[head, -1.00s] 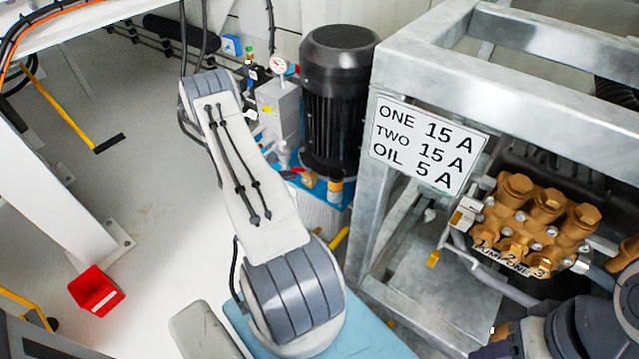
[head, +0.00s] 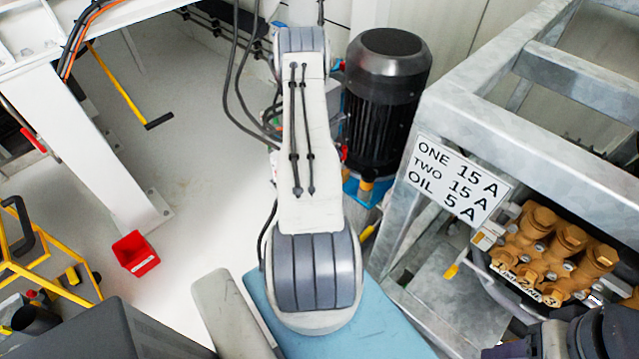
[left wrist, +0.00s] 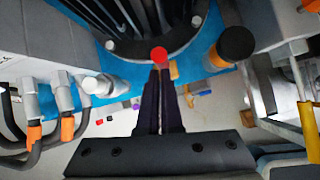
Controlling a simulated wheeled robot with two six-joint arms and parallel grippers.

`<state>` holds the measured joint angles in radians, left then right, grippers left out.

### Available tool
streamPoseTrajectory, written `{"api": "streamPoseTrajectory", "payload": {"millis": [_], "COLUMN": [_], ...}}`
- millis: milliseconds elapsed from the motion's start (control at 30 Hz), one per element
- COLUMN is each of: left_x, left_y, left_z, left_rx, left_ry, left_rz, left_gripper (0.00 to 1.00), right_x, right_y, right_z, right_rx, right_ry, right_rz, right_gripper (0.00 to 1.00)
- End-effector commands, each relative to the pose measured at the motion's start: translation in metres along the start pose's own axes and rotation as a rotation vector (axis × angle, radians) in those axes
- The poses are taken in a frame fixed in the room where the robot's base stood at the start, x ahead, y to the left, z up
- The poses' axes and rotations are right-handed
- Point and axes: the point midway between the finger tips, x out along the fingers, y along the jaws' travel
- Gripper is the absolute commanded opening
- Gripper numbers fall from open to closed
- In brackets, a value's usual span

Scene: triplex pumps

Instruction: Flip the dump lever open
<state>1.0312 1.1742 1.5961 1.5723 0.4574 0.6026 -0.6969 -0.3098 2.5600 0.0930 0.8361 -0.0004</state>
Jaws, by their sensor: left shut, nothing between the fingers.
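In the left wrist view, my left gripper (left wrist: 161,72) has its two dark fingers together, with nothing between them. A round red knob (left wrist: 159,55) shows right at the fingertips. It may be the end of the dump lever, but I cannot tell for sure, nor whether the fingers touch it. The lever's shaft is hidden. In the head view, my left arm reaches away toward the black motor (head: 387,95) on its blue base (head: 352,187). The arm hides the gripper and most of the valves there. My right gripper is not in view.
Orange-collared hoses (left wrist: 67,128) are at lower left. In the head view, a galvanized frame (head: 450,110) with brass pump heads (head: 555,245) stands right; a red bin (head: 135,253) is on the floor.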

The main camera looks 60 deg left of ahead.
Motion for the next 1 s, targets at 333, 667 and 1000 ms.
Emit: {"api": "streamPoseTrajectory", "payload": {"millis": [333, 667, 1000], "left_x": [0.003, 0.003, -0.012], "left_y": [0.0, 0.001, 0.007], "left_z": [0.013, 0.014, -0.017], "left_rx": [0.007, 0.007, -0.009], "left_ry": [-0.015, -0.017, -0.003], "left_rz": [-0.001, 0.0, 0.009], "left_gripper": [0.0, 0.0, 0.0], "right_x": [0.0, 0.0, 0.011], "right_y": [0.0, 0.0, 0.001], "right_z": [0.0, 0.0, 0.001], "right_rx": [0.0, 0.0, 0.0], "right_ry": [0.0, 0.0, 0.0], "right_rz": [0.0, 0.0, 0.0], "right_gripper": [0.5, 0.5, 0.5]}}
